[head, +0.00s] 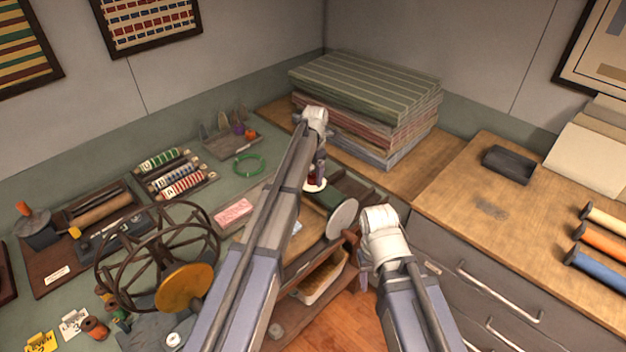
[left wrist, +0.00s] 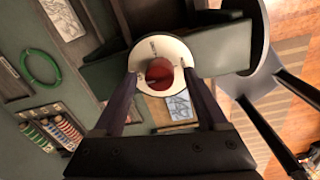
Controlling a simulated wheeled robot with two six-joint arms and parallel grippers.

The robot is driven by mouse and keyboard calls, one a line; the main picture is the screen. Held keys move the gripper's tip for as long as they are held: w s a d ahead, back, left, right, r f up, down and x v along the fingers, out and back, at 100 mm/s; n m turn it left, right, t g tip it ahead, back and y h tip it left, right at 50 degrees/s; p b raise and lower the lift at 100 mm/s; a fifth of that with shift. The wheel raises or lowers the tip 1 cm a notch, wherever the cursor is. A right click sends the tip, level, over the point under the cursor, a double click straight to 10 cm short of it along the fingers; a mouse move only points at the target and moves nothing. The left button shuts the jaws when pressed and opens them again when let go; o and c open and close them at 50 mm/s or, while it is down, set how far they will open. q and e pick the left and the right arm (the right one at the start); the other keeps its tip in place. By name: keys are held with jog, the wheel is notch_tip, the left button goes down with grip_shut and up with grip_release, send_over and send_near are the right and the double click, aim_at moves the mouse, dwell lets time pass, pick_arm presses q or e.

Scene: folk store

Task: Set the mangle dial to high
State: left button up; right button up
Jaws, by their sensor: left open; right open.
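The mangle dial (left wrist: 160,73) is a dark red round knob on a white disc with small dark marks, too small to read. It also shows in the head view (head: 314,184), partly covered by my arm. The mangle's dark green roller (head: 327,200) and pale round end plate (head: 342,218) are beside it. My left gripper (left wrist: 161,76) is open, its fingers on either side of the red knob; I cannot tell whether they touch it. In the head view it is over the dial (head: 319,172). My right gripper (head: 366,262) is mostly hidden by its wrist, right of the mangle.
A spoked wheel (head: 157,250) with a yellow disc stands at left. Thread spools (head: 180,185) and a green ring (head: 249,164) lie on the green counter. Stacked folded cloth (head: 365,90) is behind. The wooden counter at right holds a dark tray (head: 509,165) and coloured rolls (head: 598,242).

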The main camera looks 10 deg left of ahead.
pick_arm(q)
grip_shut()
dwell(0.7)
